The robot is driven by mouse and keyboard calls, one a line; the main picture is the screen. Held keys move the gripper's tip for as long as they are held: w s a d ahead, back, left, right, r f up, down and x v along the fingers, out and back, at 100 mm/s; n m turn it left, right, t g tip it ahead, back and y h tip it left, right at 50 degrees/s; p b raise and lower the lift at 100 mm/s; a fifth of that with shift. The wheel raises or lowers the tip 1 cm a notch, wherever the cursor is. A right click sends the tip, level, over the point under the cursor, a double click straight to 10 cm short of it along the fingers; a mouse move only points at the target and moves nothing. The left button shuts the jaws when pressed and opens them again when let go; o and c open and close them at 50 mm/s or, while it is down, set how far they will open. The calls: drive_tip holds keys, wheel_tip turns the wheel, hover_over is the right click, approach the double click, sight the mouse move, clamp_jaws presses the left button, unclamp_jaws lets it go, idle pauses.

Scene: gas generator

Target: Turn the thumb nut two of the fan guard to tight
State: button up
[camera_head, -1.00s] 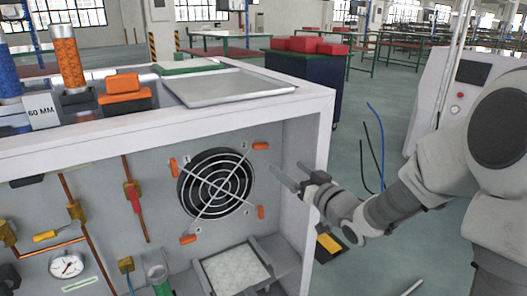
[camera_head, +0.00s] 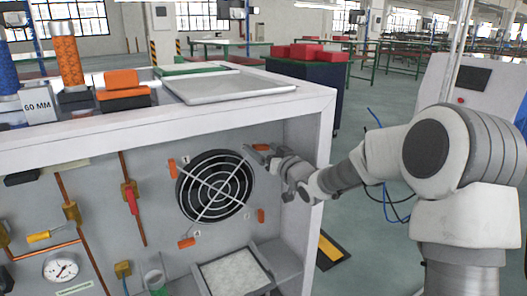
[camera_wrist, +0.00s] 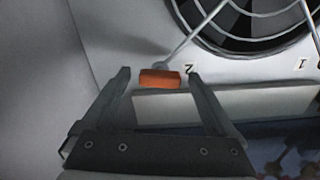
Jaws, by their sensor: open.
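The fan guard (camera_head: 216,187) is a round wire grille over a dark fan on the panel's back wall. Thumb nut two (camera_wrist: 160,79) is an orange bar beside the printed "2" in the wrist view. It lies crosswise between my two fingertips, with a gap on each side. In the head view, thumb nut two (camera_head: 262,147) is at the guard's upper right, largely covered by my fingers. My gripper (camera_head: 259,153) is open at that corner, and its spread fingers also show in the wrist view (camera_wrist: 158,74). Whether the fingertips reach past the nut is unclear.
Other orange thumb nuts sit at the guard's upper left (camera_head: 172,168), lower left (camera_head: 186,242) and lower right (camera_head: 261,215). The cabinet's right side wall (camera_head: 304,150) is close to my arm. A white-filled tray (camera_head: 236,272) lies below the fan.

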drive_tip(key=c, duration=1.4)
drive_tip(key=shift+o, duration=0.2)
drive_tip(key=shift+m+p, duration=0.3)
drive_tip(key=shift+p, duration=0.05)
drive_tip(key=m+p, duration=0.2)
drive_tip(key=shift+r+m, duration=0.15)
drive_tip(key=shift+m, duration=0.25)
drive_tip(key=m+p, duration=0.3)
drive_tip(key=m, duration=0.1)
drive_tip(key=shift+m+p, duration=0.3)
drive_tip(key=shift+p, duration=0.05)
drive_tip(key=m+p, duration=0.2)
drive_tip(key=m, duration=0.2)
drive_tip(key=shift+m+p, duration=0.9)
drive_tip(key=shift+m, duration=1.2)
